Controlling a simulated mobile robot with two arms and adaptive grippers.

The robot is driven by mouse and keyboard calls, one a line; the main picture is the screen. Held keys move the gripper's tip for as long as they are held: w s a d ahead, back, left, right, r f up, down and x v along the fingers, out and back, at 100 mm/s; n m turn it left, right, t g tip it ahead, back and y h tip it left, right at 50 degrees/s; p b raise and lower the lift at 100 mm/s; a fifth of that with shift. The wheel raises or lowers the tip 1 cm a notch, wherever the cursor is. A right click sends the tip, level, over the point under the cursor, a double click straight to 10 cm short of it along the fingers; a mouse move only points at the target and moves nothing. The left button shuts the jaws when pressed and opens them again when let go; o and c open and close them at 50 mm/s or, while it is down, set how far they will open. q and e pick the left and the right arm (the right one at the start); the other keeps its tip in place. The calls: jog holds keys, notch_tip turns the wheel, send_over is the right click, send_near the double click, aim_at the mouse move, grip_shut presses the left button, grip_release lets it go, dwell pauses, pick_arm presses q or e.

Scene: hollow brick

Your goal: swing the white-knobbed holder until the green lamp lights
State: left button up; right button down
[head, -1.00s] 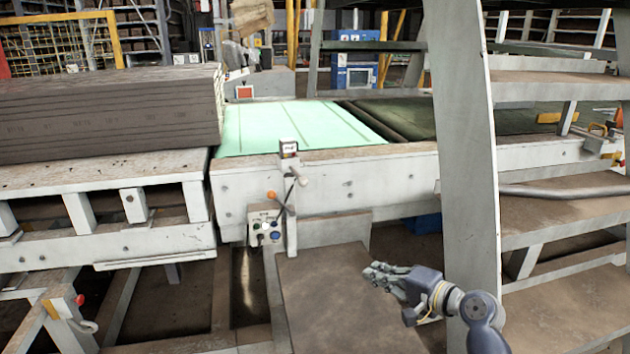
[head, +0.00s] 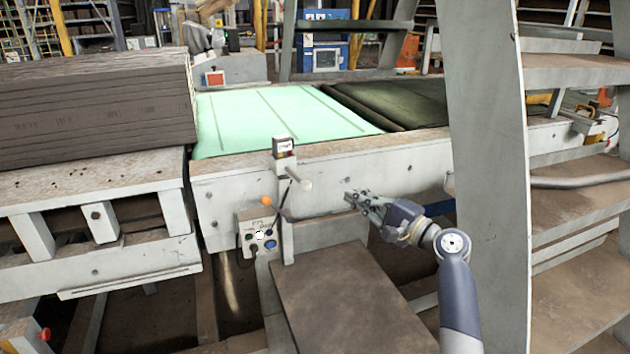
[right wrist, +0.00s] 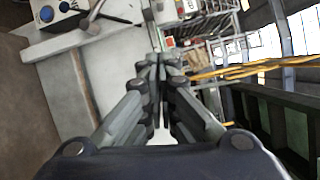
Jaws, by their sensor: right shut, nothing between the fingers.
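The white knob (head: 305,185) sticks out from the upright post (head: 287,230) on the front of the machine table, just below a small dark-faced box (head: 284,147). A thin dark lever with an orange knob (head: 266,200) is beside it. No lit green lamp can be made out. My right gripper (head: 351,198) is shut and empty, to the right of the white knob and apart from it. Its closed fingers (right wrist: 160,65) also show in the right wrist view, where a rounded pale knob shows at upper left. My left gripper is not in view.
A control box (head: 258,235) with several buttons hangs left of the post. A brown flat surface (head: 345,295) lies below my right gripper. A tall grey stair side (head: 490,160) stands close on the right. A stack of grey boards (head: 95,100) is at left.

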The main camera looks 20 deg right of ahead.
aim_at(293, 175)
jog(key=r+p+x, duration=0.1)
jog(key=p+x, duration=0.1)
jog(key=x, duration=0.7)
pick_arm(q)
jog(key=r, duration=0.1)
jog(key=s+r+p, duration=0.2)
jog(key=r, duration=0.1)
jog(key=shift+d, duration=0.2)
pick_arm(e)
jog(key=a, duration=0.1)
jog(key=s+a, duration=0.1)
jog(key=a, duration=0.3)
jog(key=shift+s+a+r, duration=0.2)
jog(key=shift+a+r, duration=0.05)
